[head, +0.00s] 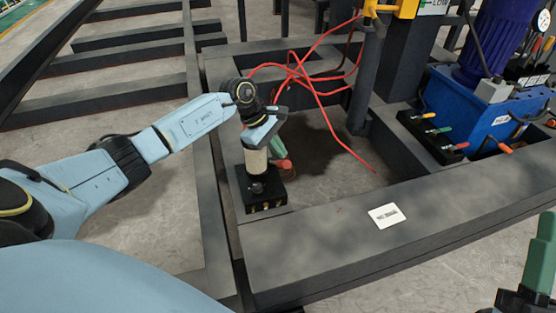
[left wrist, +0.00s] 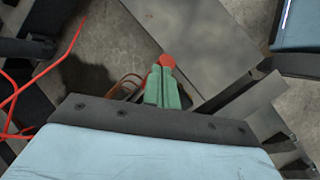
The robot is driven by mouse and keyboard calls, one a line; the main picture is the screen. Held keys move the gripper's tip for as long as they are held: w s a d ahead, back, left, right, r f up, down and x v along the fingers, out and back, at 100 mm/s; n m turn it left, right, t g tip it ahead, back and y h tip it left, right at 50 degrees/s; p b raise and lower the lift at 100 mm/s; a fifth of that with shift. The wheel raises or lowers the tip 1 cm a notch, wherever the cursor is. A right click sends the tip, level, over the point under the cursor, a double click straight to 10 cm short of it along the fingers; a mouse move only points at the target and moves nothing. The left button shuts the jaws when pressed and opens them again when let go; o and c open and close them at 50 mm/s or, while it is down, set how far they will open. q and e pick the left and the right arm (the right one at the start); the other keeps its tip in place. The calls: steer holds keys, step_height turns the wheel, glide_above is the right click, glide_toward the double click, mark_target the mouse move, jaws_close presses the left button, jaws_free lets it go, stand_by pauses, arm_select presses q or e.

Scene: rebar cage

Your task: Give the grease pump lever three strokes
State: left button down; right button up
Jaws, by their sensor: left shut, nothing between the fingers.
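The grease pump (head: 256,162) has a pale cylinder on a black block with brass fittings. It stands on the dark steel frame in the middle of the head view. A red knob (head: 285,164), seemingly the lever's end, shows just right of the cylinder. My left gripper (head: 280,153) has green fingers and is shut and empty, its tips at the knob. In the left wrist view the red knob (left wrist: 167,61) lies right at the closed fingertips (left wrist: 162,80); I cannot tell whether they touch. The lever's shaft is mostly hidden. My right gripper (head: 540,255) is partly visible at the lower right edge.
Red hoses (head: 318,92) lie loosely behind the pump. A blue hydraulic unit (head: 480,112) with a gauge and coloured levers (head: 432,130) stands at the right. A white label (head: 386,215) lies on the front beam (head: 330,245). Concrete floor shows between beams.

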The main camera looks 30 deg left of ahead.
arm_select(q)
steer(key=shift+f, duration=0.1)
stand_by(0.4)
steer(key=shift+s+d+f, duration=0.3)
steer(key=shift+d+f, duration=0.05)
steer(key=shift+f, duration=0.1)
steer(key=shift+s+f, duration=0.1)
steer(key=shift+s+d+f, duration=0.25)
steer(key=shift+d+f, duration=0.1)
steer(key=shift+f, duration=0.05)
steer(key=shift+f+b, duration=0.1)
steer(key=shift+b, duration=0.2)
steer(key=shift+s+d+f, duration=0.3)
steer(key=shift+d+f, duration=0.05)
steer(key=shift+f, duration=0.1)
